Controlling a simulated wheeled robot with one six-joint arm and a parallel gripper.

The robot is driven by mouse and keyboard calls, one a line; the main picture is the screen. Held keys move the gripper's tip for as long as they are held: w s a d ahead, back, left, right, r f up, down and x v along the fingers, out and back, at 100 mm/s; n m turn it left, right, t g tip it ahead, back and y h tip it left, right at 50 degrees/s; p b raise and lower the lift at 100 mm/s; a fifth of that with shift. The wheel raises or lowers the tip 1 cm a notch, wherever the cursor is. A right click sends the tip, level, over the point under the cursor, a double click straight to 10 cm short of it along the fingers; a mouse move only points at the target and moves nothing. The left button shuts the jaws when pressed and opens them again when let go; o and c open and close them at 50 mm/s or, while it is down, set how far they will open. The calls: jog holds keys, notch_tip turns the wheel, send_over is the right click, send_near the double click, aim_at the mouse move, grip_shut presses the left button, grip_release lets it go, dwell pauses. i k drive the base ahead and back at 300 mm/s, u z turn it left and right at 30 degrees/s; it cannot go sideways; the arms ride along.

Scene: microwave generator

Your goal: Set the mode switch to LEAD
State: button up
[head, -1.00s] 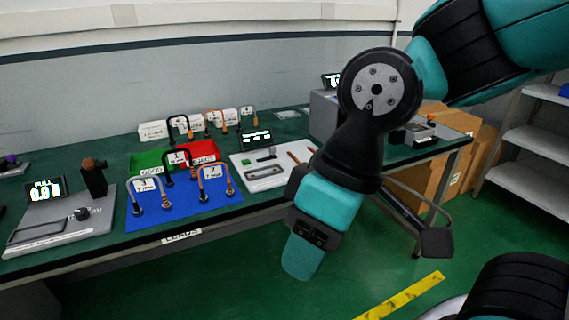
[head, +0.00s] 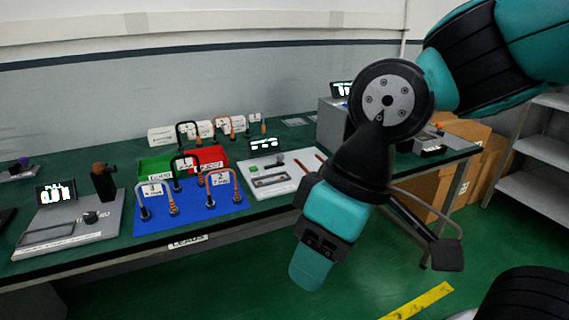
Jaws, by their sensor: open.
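No label reading LEAD is legible, so I cannot tell for sure which control is the mode switch. A white panel (head: 300,182) on the bench carries a small green part, a dark slot and a lit display (head: 268,145). A grey unit (head: 103,231) at the left has a dark knob (head: 91,217) and a lit display (head: 56,194). My gripper (head: 309,270) hangs pointing down in front of the bench, right of and apart from the white panel. It is open and nothing shows in it; its fingers are seen edge-on.
A blue mat (head: 190,227) holds several numbered cable leads. Behind it stand a green bin (head: 152,167) and a red bin (head: 208,154). A grey box (head: 330,122), cardboard boxes (head: 470,150) and shelves (head: 540,145) are at the right.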

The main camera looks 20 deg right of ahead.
aim_at(280, 156)
jog(key=u, duration=0.2)
jog(key=i, duration=1.3)
jog(key=z, duration=0.25)
